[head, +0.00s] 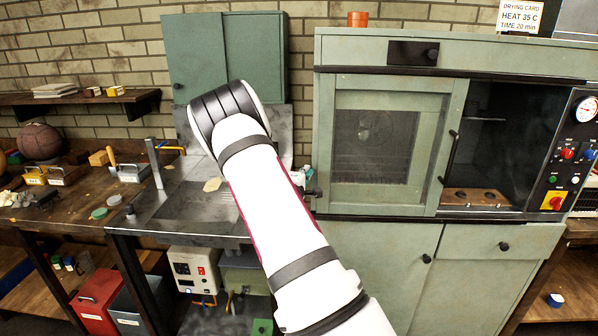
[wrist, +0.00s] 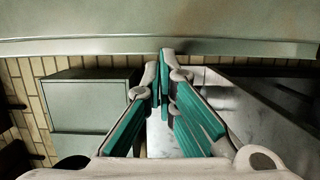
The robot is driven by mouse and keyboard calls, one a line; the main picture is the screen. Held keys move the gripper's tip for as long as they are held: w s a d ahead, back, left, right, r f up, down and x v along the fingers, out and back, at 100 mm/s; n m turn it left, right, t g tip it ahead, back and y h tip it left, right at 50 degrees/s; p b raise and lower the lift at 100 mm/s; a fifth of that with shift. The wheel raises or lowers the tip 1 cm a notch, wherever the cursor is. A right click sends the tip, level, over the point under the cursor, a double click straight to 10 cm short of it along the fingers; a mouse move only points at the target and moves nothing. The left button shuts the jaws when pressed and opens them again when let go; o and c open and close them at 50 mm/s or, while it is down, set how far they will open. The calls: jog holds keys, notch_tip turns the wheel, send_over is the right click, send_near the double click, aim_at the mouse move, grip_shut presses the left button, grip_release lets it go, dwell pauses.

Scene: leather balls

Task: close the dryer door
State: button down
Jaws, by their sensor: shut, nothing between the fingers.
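The dryer's pale green door (head: 344,186) has a square mesh window and a dark upright handle (head: 448,157) on its right edge. The door covers the left part of the dryer (head: 450,52) front, and a dark opening (head: 512,125) shows to its right. In the wrist view my gripper (wrist: 163,62) is shut and empty, its teal-padded fingers together. In the head view my white arm hides most of the gripper, left of the dryer door and apart from the handle. A pale green surface (wrist: 160,22) crosses the top of the wrist view; which part it is, I cannot tell.
Round-knobbed wooden pieces (head: 476,198) lie inside the opening. A control panel (head: 576,150) with a gauge stands at the right. A dark metal bench (head: 150,212) and green wall cabinet (head: 195,55) are at the left. A drying card (head: 519,17) stands on top.

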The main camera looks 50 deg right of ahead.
aim_at(420, 172)
jog(key=shift+s+d, duration=0.15)
jog(key=s+d+p, duration=0.1)
jog(key=s+d, duration=0.7)
jog(key=s, duration=0.1)
jog(key=s+d+p, duration=0.2)
jog(key=s+d, duration=0.5)
jog(key=s, duration=0.2)
jog(key=s+d+p, duration=0.1)
jog(key=s+d, duration=0.7)
jog(key=s, duration=0.2)
jog(key=shift+d+p, duration=0.3)
jog(key=shift+p, duration=0.05)
